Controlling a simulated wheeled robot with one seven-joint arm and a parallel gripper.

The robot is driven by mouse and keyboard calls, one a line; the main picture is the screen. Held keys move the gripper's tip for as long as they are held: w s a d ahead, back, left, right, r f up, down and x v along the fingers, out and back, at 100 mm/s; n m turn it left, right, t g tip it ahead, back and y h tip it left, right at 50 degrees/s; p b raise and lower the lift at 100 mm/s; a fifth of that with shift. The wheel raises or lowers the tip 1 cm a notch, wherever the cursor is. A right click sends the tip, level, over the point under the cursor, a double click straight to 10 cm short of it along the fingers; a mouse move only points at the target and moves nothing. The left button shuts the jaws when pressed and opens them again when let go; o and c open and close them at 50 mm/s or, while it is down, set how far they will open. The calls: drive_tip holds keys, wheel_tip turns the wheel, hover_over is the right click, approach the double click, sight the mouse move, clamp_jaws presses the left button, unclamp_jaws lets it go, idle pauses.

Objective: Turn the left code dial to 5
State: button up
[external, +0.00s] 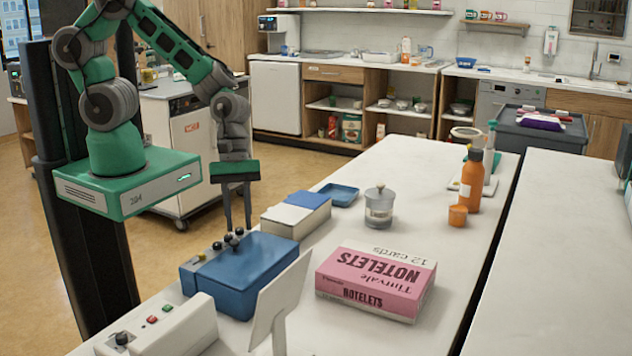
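A blue box (255,272) stands on the near left part of the white table. Several small dark round knobs (217,246) sit in a row along its far left edge. Which knob is the left code dial, and any numbers on the dials, are too small to make out. My gripper (238,229) points straight down over the far end of this row. Its two thin fingers are apart, with a knob showing between or just in front of their tips. I cannot tell whether the fingers touch it.
A cream box with a knob and red and green buttons (160,328) and a white upright panel (280,300) stand nearby. A pink notelets box (376,282) lies to the right. Behind are a white-and-blue box (296,214), a glass jar (379,207) and an orange bottle (471,182).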

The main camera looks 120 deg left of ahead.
drive_tip(key=n, duration=0.2)
drive_tip(key=shift+s+d+n+t+y, duration=0.1)
drive_tip(key=shift+d+n+t+y, duration=0.05)
drive_tip(key=shift+n+t+y, duration=0.2)
drive_tip(key=v, duration=0.7)
drive_tip(key=s+d+f+m+g+h+b, duration=0.2)
drive_tip(key=s+d+f+m+g+b, duration=0.35)
drive_tip(key=s+f+b, duration=0.55)
drive_tip(key=w+f+m+t+y+b, duration=0.1)
drive_tip(key=f+m+y+b, duration=0.1)
drive_tip(key=f+m+b, duration=0.8)
drive_tip(key=w+f+m+t+y+b, duration=0.2)
drive_tip(key=f+m+b, duration=0.9)
drive_tip(key=b, duration=0.8)
wheel_tip(320, 180, down, 3)
drive_tip(key=shift+w+a+f+b, duration=0.15)
drive_tip(key=shift+w+a+b, duration=0.1)
drive_tip(key=shift+a+b, duration=0.2)
drive_tip(key=shift+y, duration=0.25)
